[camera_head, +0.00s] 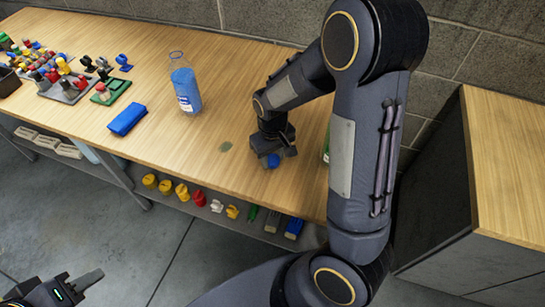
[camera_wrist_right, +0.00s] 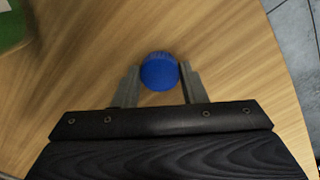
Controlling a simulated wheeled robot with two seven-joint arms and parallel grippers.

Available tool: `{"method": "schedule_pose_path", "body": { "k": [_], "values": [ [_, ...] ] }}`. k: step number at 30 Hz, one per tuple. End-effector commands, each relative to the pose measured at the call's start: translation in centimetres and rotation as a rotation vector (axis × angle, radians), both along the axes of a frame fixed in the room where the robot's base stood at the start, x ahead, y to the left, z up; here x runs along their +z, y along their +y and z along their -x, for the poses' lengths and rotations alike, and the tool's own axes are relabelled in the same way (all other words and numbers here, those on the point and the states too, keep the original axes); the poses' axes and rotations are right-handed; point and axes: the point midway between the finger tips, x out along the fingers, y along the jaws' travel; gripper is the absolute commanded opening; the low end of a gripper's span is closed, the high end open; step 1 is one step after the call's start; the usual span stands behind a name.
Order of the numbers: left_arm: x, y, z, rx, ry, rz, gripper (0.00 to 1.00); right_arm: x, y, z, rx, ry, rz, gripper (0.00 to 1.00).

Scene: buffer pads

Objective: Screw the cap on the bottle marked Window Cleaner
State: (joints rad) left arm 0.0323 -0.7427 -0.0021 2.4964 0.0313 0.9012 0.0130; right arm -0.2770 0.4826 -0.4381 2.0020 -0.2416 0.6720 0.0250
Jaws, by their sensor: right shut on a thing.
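A clear bottle of blue liquid (camera_head: 184,84) with a white label stands upright and uncapped on the wooden table; the label is too small to read. My right gripper (camera_head: 272,157) is shut on a round blue cap (camera_head: 273,160), low over the table to the right of the bottle. In the right wrist view the cap (camera_wrist_right: 159,72) sits between the two fingertips (camera_wrist_right: 160,80). My left gripper (camera_head: 68,290) is at the bottom left, away from the table, and its fingers appear apart and empty.
A green object (camera_wrist_right: 10,25) stands near the cap, mostly hidden by my right arm in the head view. A blue block (camera_head: 127,119) lies left of the bottle. Trays of coloured parts (camera_head: 66,86) fill the far left. A cabinet (camera_head: 505,150) stands right.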

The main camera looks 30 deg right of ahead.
Motion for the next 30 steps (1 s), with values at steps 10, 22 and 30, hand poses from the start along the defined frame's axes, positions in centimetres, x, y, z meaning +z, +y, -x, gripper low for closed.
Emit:
{"method": "schedule_pose_path", "body": {
  "k": [10,22,30],
  "values": [
    [0.4,0.0,0.0,0.0,0.0,0.0,0.36,6.3,3.0,0.0,0.009,-0.01,-0.003,0.17],
    [0.1,0.0,0.0,0.0,0.0,0.0,0.36,11.5,11.6,0.9,0.006,-0.003,0.001,0.17],
    [0.1,0.0,0.0,0.0,0.0,0.0,0.36,12.5,13.9,1.1,0.001,-0.001,0.0,0.17]
  ]
}}
